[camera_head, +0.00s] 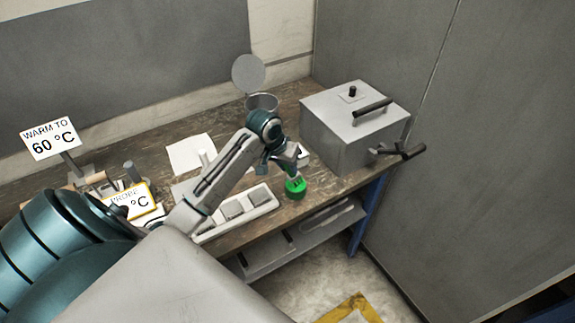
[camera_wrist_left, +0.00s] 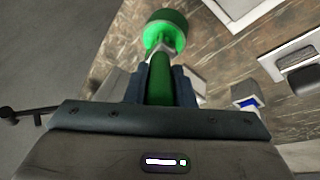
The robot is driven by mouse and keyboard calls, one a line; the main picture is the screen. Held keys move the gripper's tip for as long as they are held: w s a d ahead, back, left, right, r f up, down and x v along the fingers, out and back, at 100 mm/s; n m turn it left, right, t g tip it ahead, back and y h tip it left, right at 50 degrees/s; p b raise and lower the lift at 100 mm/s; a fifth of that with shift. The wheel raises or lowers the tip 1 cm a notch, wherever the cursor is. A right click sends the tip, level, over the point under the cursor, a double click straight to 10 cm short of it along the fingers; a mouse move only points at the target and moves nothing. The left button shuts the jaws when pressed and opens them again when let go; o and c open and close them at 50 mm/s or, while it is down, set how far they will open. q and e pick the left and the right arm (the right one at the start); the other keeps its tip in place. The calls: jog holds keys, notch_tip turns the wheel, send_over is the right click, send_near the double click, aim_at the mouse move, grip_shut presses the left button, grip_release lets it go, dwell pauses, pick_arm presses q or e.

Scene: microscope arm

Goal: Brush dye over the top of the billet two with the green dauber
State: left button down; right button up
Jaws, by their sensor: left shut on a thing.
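My left gripper (camera_head: 280,158) reaches across the bench from the left and is shut on the green dauber (camera_head: 295,187). In the left wrist view the dauber's green handle (camera_wrist_left: 160,80) stands between the two dark fingers, with its wide round green head (camera_wrist_left: 165,32) beyond them. In the head view the dauber is near the bench's front edge, right of a pale tray (camera_head: 262,196) with several grey blocks (camera_head: 232,208) in it. I cannot tell which block is billet two. The dauber looks apart from the blocks. My right gripper is not in view.
A grey box (camera_head: 345,125) with a lid knob and handles stands at the bench's right end. An open-lidded round pot (camera_head: 262,101) is at the back. Signs (camera_head: 50,138) and a white sheet (camera_head: 190,153) are at left. A lower shelf (camera_head: 310,228) sits under the bench.

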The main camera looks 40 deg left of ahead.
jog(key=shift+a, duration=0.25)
pick_arm(q)
jog(key=shift+r, duration=3.5)
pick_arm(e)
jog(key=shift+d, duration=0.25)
pick_arm(q)
jog(key=shift+f, duration=0.1)
